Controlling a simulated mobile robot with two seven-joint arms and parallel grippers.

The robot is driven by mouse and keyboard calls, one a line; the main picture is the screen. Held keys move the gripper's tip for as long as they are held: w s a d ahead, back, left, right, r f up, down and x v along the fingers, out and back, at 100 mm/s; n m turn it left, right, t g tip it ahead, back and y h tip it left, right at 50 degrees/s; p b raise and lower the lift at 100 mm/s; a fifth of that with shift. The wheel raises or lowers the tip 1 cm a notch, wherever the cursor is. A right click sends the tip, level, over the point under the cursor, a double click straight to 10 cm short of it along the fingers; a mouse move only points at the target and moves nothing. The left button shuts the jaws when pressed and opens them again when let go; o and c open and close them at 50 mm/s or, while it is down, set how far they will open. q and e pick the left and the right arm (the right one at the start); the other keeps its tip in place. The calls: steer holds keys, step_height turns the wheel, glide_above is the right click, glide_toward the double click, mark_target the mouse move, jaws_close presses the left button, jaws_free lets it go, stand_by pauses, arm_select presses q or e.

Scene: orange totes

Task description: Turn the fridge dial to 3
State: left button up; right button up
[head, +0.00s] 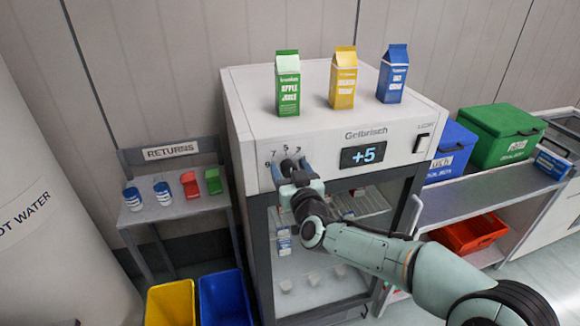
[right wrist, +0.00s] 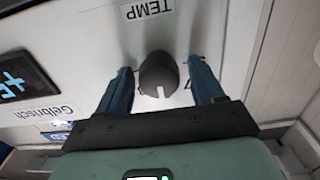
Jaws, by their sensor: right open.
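The fridge dial (right wrist: 158,76) is a dark round knob on the white front panel of the fridge (head: 255,130). In the right wrist view its white mark points toward the bottom of the picture. In the head view the dial is mostly hidden behind my right gripper (head: 292,172), with printed numbers above it. The fridge display (head: 362,154) reads +5. In the right wrist view my right gripper (right wrist: 160,68) is open, with one blue finger on each side of the dial and gaps visible between. My left gripper is not in view.
Green, yellow and blue cartons (head: 342,80) stand on the fridge top. A returns table (head: 172,210) with small items stands at the left, yellow and blue bins (head: 222,298) below it. A shelf (head: 480,195) with blue and green boxes is at the right.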

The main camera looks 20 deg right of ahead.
steer(key=c, duration=1)
steer(key=shift+f+m+b, duration=0.15)
steer(key=shift+m+b, duration=0.4)
steer(key=shift+m, duration=0.05)
steer(key=m+b, duration=0.2)
steer(key=m, duration=0.1)
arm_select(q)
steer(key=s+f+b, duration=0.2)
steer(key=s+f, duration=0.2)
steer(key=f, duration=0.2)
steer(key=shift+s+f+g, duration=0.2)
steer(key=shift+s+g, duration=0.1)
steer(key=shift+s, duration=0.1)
arm_select(e)
steer(key=shift+d+m, duration=0.15)
steer(key=shift+m, duration=1.65)
steer(key=o, duration=1)
